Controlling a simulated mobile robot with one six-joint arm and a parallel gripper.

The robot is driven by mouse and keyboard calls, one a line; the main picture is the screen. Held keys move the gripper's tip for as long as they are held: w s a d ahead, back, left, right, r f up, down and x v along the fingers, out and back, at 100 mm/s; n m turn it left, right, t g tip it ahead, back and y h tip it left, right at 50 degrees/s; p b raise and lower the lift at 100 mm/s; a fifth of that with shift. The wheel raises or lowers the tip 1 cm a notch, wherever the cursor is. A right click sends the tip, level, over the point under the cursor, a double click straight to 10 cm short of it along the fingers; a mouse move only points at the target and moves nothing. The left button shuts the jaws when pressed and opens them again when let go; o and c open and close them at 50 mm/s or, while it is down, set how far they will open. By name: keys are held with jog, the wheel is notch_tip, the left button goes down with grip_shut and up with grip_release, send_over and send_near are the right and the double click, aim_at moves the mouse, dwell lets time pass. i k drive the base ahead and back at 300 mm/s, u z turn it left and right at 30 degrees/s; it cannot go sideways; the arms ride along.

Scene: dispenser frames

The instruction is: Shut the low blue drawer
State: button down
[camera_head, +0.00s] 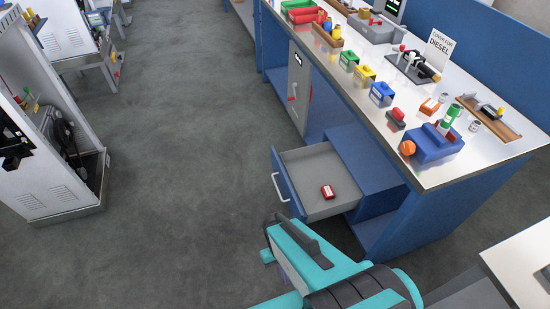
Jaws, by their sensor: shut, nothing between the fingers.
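The low blue drawer (288,187) is pulled out of the blue workbench, its grey inside showing. Its front faces left and carries a pale bar handle (279,188). A small red object (327,192) lies on the drawer floor near its lower end. My teal and grey arm comes in from the bottom edge, just below the drawer in the picture. I cannot make out my gripper's fingers; they are hidden or outside the view. I see no contact between my arm and the drawer.
The workbench top (458,174) bears several coloured blocks, a blue device (432,146) and a sign (437,50). A grey panel (298,88) with a red handle stands beyond the drawer. A white cabinet (45,150) stands at left. The grey floor between is clear.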

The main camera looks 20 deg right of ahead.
aim_at(301, 174)
jog(key=u, duration=0.25)
jog(key=i, duration=0.95)
jog(key=u, duration=0.4)
